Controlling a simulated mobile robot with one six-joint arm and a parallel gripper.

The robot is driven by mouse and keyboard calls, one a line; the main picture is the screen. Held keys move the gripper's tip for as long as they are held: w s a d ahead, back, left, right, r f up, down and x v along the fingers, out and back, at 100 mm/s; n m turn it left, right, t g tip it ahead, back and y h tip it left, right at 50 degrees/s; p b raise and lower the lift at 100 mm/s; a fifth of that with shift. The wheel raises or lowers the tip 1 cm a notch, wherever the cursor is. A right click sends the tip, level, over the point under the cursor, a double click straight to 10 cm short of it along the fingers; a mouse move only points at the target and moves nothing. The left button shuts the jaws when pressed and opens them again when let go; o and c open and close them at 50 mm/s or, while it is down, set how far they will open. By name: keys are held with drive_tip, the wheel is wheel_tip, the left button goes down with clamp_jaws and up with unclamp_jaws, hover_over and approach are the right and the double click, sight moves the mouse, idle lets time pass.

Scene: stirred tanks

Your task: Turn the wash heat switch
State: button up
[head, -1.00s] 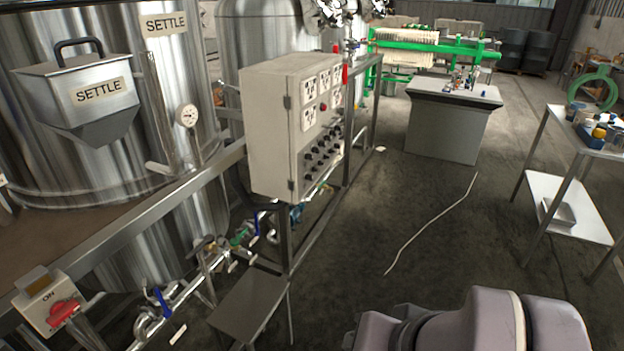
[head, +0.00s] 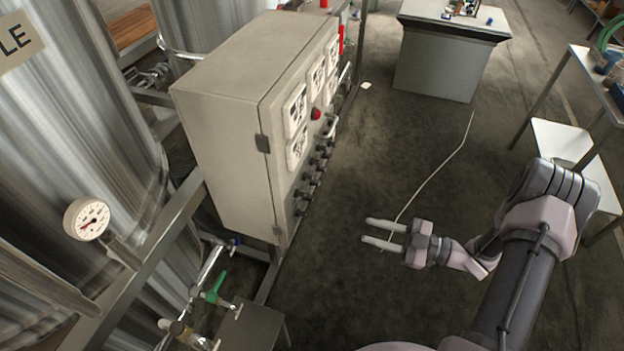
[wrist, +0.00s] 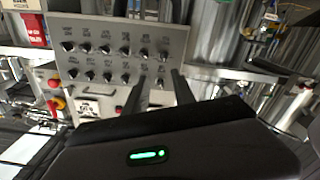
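The control cabinet (head: 225,120) is a beige box on a frame, with white gauges and a red lamp (head: 315,113) on its right-facing front. Two rows of black rotary switches (head: 310,178) sit below the gauges. The switches also show in the wrist view (wrist: 115,62), with labels too small to read, so I cannot tell which is wash heat. My gripper (head: 375,232) is to the right of the cabinet, apart from it, fingers pointing left toward it. Its two fingers are spread with nothing between them. In the wrist view the fingers (wrist: 160,90) show in front of the lower panel.
Steel tanks (head: 60,130) with a pressure gauge (head: 87,219) stand at the left. Pipes with a green valve handle (head: 217,288) run below the cabinet. A grey bench (head: 440,65) and a metal table (head: 565,140) stand further off. The floor between is open, with a pale cable on it.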

sight(306, 215)
drive_tip(key=b+x, duration=0.1)
drive_tip(key=x, duration=0.4)
drive_tip(key=b+x, duration=0.1)
drive_tip(key=x, duration=0.4)
drive_tip(key=s+b+x, duration=0.1)
drive_tip(key=x, duration=0.5)
drive_tip(key=shift+a+b, duration=0.15)
drive_tip(key=shift+b, duration=0.2)
drive_tip(key=shift+w+a, duration=0.2)
drive_tip(key=shift+a, duration=0.3)
drive_tip(key=shift+c, duration=0.2)
clamp_jaws()
